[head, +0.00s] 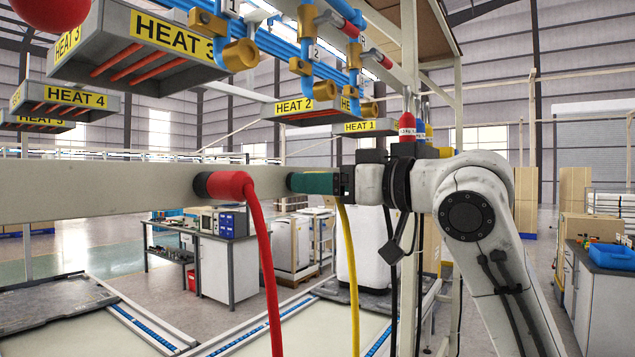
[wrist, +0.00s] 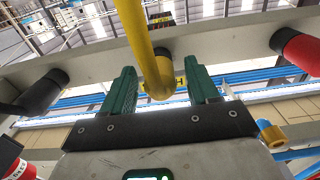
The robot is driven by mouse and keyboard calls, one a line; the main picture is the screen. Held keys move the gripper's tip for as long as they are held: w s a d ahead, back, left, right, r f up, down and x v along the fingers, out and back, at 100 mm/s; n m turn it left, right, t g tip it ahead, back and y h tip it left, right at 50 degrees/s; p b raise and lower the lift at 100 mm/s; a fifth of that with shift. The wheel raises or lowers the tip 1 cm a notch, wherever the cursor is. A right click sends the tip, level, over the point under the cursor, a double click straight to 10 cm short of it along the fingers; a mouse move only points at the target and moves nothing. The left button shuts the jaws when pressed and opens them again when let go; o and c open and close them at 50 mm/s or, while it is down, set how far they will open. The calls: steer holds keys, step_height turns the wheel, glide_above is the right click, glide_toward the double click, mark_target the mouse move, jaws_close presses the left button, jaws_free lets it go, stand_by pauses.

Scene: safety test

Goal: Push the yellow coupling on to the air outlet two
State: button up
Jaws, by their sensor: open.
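My gripper (head: 312,183) is at the pale beam (head: 120,190) in the head view, its green fingers pointing left. In the wrist view my gripper (wrist: 160,78) is open, one green finger on each side of the yellow coupling (wrist: 159,84). Its yellow hose (wrist: 133,25) runs to the picture's top; in the head view the yellow hose (head: 349,270) hangs down by the fingers. A dark collar (wrist: 163,53) shows behind the coupling at the beam. The fingers hide the coupling in the head view. I cannot tell how far the coupling is on, or whether the fingers touch it.
A red coupling (head: 232,185) with a red hose sits on the beam to the left; it is at right in the wrist view (wrist: 300,50). A black fitting (wrist: 42,92) is at left there. Blue pipes with brass fittings (head: 240,54) and HEAT boxes (head: 140,50) hang above.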

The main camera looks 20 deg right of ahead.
steer(key=shift+c, duration=0.4)
jaws_close()
stand_by(0.4)
steer(key=v, duration=0.6)
stand_by(1.3)
stand_by(0.3)
